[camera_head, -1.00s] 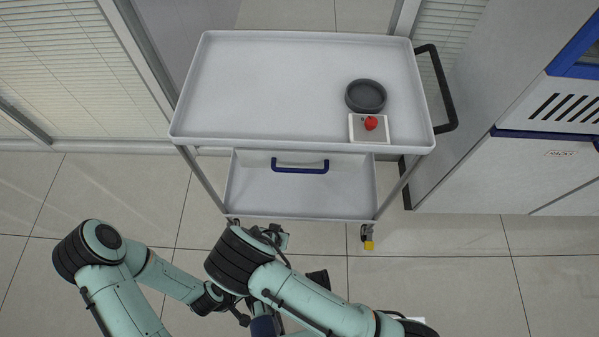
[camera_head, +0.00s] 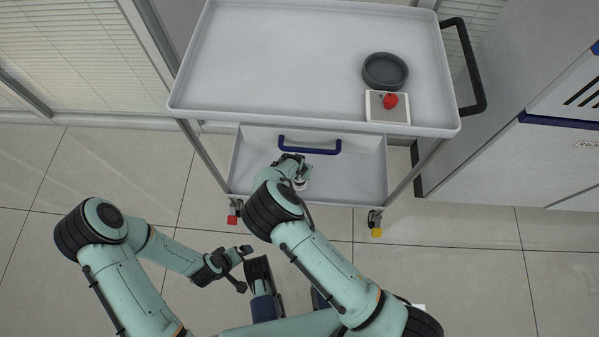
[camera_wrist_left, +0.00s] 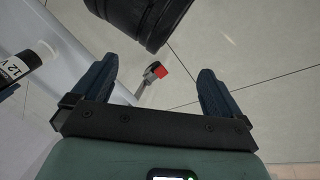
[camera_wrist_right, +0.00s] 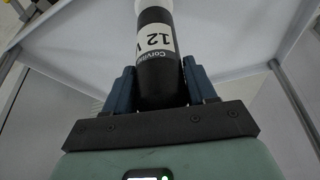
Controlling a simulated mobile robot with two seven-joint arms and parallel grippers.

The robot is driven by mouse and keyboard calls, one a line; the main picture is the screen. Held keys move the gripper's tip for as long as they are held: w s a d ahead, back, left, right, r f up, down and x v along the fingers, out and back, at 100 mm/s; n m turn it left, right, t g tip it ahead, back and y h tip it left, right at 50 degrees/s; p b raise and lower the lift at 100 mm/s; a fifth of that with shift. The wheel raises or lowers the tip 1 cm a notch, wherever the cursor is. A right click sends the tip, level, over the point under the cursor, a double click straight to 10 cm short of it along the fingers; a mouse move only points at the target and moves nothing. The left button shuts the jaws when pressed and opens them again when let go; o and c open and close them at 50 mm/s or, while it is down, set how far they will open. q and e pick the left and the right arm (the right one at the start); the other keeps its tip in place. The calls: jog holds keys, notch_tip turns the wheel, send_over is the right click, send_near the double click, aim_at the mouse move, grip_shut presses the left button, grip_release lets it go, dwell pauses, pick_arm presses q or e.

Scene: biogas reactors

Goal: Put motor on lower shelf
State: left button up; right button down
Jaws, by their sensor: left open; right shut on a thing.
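The motor is a dark cylinder with a white label; in the right wrist view the motor (camera_wrist_right: 157,50) stands out from between the fingers. My right gripper (camera_wrist_right: 160,88) is shut on it. In the head view my right gripper (camera_head: 296,172) is at the cart's lower shelf (camera_head: 345,178), left of its middle, and only a small pale part of the motor (camera_head: 301,185) shows. I cannot tell whether the motor touches the shelf. The motor's labelled end also shows in the left wrist view (camera_wrist_left: 22,66). My left gripper (camera_wrist_left: 155,85) is open and empty, below and left of the cart.
The cart's upper tray (camera_head: 280,60) overhangs the lower shelf and holds a dark round dish (camera_head: 385,71) and a white box with a red button (camera_head: 389,102). A blue handle (camera_head: 309,147) is at the lower shelf's back. The shelf's right side looks clear.

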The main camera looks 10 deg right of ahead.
aim_at(300, 185)
jog(key=f, duration=0.2)
jog(key=f+b, duration=0.1)
jog(key=shift+w+d+f, duration=0.1)
jog(key=shift+w+f, duration=0.15)
pick_arm(q)
jog(key=shift+w+a+f, duration=0.25)
jog(key=shift+w+f, duration=0.05)
jog(key=shift+w, duration=0.2)
jog(key=shift+w+a+f, duration=0.25)
jog(key=shift+w+f, duration=0.05)
jog(key=shift+w, duration=0.2)
pick_arm(e)
jog(key=shift+r, duration=0.1)
jog(key=shift+c, duration=1.8)
grip_release()
jog(key=shift+f, duration=0.2)
pick_arm(q)
jog(key=shift+s+f, duration=0.15)
